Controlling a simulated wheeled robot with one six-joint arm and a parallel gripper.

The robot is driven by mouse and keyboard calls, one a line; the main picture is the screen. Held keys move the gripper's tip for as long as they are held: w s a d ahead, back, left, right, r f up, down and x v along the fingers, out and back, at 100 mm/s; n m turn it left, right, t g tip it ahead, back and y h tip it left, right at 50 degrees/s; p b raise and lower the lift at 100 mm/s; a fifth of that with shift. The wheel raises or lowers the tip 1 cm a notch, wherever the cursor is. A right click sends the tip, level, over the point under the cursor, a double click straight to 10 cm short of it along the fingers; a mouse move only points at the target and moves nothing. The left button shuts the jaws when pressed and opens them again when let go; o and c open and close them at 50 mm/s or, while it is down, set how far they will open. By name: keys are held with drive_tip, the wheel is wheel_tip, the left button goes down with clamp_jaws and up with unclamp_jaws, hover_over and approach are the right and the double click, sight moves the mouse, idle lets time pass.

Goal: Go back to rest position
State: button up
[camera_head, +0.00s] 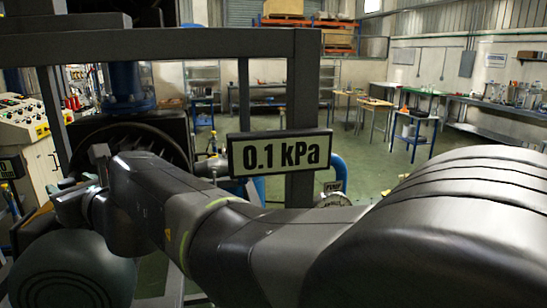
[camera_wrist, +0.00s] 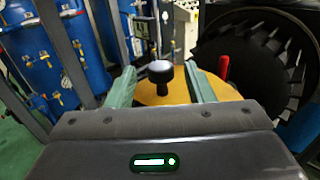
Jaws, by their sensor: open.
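My gripper (camera_wrist: 160,70) shows in the wrist view with its two green fingers apart. A black round knob (camera_wrist: 160,69) on a short stem stands between and beyond the fingers, above a yellow-orange body (camera_wrist: 162,93). I see no contact between the fingers and the knob. In the head view my arm stretches across the foreground to the left, and the gripper's fingers cannot be made out there. A display reading 0.1 kPa (camera_head: 279,153) hangs on a dark grey frame (camera_head: 150,44) just beyond my arm.
A control panel (camera_head: 22,125) stands at the left. Blue tanks (camera_wrist: 42,50) stand left in the wrist view. A red handle (camera_wrist: 224,66) and a large black ribbed round part (camera_wrist: 262,60) are close at right. Workbenches (camera_head: 415,125) and open floor lie far back.

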sight(69, 183)
drive_tip(key=shift+x, duration=1.75)
drive_tip(key=shift+d, duration=0.1)
